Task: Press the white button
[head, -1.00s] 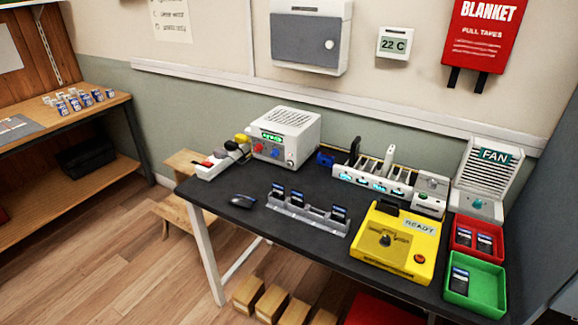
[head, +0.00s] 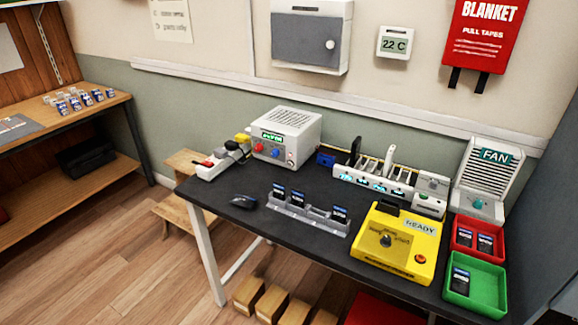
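No thing in the head view stands out clearly as a white button. A small white box (head: 429,206) stands at the right end of the white slotted rack (head: 372,187), with a pale block (head: 433,184) above it; the details are too small to tell whether either carries a white button. The yellow tester (head: 365,256) has a dark knob, a red button (head: 421,259) and a display reading READY (head: 420,227). Neither of my grippers is in view.

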